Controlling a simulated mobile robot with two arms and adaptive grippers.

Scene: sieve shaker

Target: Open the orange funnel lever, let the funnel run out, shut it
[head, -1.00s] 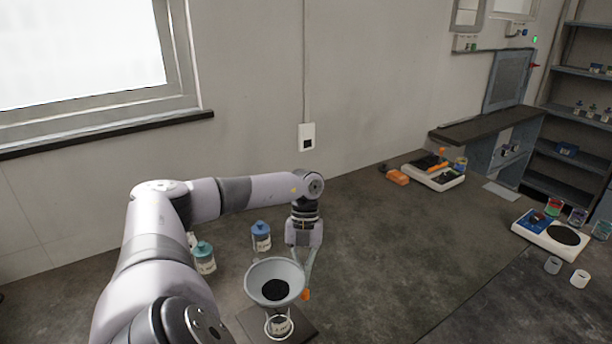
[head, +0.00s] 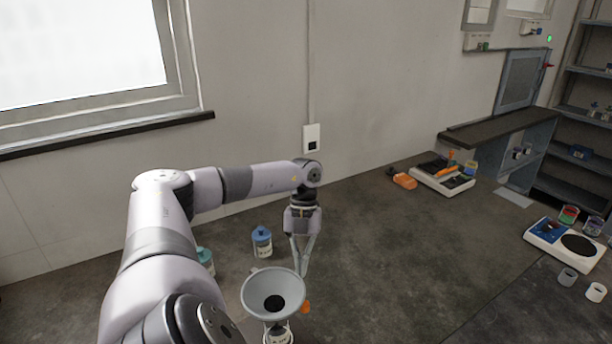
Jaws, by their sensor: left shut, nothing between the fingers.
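The grey funnel (head: 258,287) stands at the bottom centre of the head view, with a small dark patch of material low in its bowl. A labelled jar (head: 277,333) stands under it, cut by the frame's lower edge. The orange lever (head: 305,307) shows as a small piece at the funnel's right side; the rest of it is hidden, so its position cannot be told. My left gripper (head: 303,272) points down just behind the funnel's right rim, above the lever. It is shut and empty. My right gripper is not in view.
A blue-capped jar (head: 262,242) stands behind the funnel, and a teal-capped jar (head: 206,262) is partly hidden by my left arm. Balances (head: 448,182) (head: 562,246) and small cups (head: 567,278) stand to the right. The bench between is clear.

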